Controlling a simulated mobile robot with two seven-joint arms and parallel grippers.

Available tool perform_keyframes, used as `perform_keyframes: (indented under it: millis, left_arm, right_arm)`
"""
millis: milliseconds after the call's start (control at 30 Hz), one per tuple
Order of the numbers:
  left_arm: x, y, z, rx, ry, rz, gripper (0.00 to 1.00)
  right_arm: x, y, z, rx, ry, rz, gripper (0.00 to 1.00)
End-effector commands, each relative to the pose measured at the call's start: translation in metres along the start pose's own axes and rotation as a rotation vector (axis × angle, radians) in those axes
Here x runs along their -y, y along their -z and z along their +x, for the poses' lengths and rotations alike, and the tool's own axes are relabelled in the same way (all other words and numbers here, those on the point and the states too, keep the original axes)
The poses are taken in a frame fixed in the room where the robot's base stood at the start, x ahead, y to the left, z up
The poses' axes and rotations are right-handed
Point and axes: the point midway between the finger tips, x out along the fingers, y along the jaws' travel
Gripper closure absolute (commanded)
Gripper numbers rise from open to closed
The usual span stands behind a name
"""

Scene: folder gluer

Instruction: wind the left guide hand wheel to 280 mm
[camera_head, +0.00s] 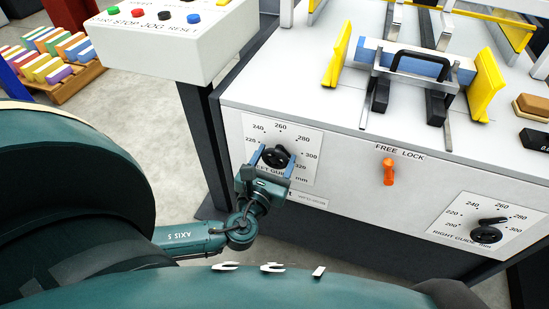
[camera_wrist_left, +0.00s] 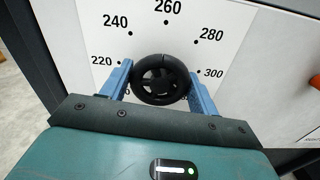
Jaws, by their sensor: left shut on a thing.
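The left guide hand wheel (camera_head: 277,157) is a black wheel on a white dial plate (camera_head: 311,141) on the machine's front panel. It also shows in the left wrist view (camera_wrist_left: 161,94). The dial is marked in mm, with 240, 260, 280 and 300 readable around the wheel. My left gripper (camera_head: 274,160) has its blue fingers on either side of the wheel and is shut on it. A thin line at the wheel's top points near 260 in the wrist view; the exact reading is unclear. The fingers and wrist hide part of the lower dial. My right gripper is not in view.
An orange FREE LOCK lever (camera_head: 388,171) hangs right of the dial. The right guide hand wheel (camera_head: 486,235) is farther right. A control box with coloured buttons (camera_head: 152,45) overhangs at upper left. Yellow guides (camera_head: 486,84) stand on the machine top.

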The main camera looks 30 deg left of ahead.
Motion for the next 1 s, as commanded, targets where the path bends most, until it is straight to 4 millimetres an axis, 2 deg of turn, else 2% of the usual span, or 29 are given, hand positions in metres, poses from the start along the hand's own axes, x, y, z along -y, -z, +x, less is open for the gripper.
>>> perform_keyframes:
  millis: [267,833,1000]
  left_arm:
    - [0.0,0.0,0.001,0.002,-0.001,-0.152,0.62]
    - [-0.001,0.001,0.001,0.005,-0.001,-0.687,0.62]
    - [-0.001,0.002,0.001,0.006,-0.001,-0.849,0.62]
  right_arm:
    - [0.0,-0.006,0.001,0.01,0.001,-0.007,1.0]
    - [0.004,-0.027,0.015,0.027,0.024,-0.06,1.0]
    - [0.008,-0.038,0.02,0.045,0.036,-0.08,1.0]
